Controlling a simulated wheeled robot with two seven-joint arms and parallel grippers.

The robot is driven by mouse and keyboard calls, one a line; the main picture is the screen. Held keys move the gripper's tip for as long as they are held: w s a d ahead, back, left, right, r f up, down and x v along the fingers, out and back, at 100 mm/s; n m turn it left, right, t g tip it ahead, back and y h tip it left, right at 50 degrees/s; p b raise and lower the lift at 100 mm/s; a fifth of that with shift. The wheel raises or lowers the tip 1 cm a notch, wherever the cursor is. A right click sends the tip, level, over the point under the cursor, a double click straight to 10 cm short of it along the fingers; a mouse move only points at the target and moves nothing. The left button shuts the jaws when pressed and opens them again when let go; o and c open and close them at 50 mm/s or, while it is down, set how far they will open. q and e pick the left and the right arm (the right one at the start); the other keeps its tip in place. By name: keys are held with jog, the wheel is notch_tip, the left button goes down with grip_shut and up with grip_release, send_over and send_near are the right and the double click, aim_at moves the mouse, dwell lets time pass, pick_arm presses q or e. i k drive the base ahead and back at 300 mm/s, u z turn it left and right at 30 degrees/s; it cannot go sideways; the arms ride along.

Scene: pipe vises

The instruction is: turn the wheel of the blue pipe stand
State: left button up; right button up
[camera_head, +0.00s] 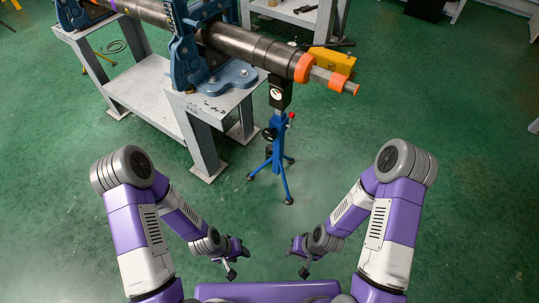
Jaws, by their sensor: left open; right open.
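The blue pipe stand (278,135) stands upright on the green floor ahead of me, with splayed legs and a black head under the end of the pipe. A small dark round part, which looks like its wheel (269,134), sits on the left side of its column. A small red knob (291,115) is on the right side. My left gripper (231,273) is open and empty, low in front of my base. My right gripper (304,272) is open and empty, to the right of it. Both are well short of the stand and touch nothing.
A long dark pipe (240,42) with orange end fittings (305,68) rests in blue vises (186,55) on a grey steel bench (155,90). A yellow box (335,62) is behind the pipe end. The floor between me and the stand is clear.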

aim_at(268, 134)
jog(key=z, duration=0.1)
jog(key=k, duration=0.6)
jog(key=u, duration=1.3)
jog(key=i, duration=1.05)
jog(key=z, duration=0.4)
jog(key=i, duration=0.95)
jog(key=z, duration=0.95)
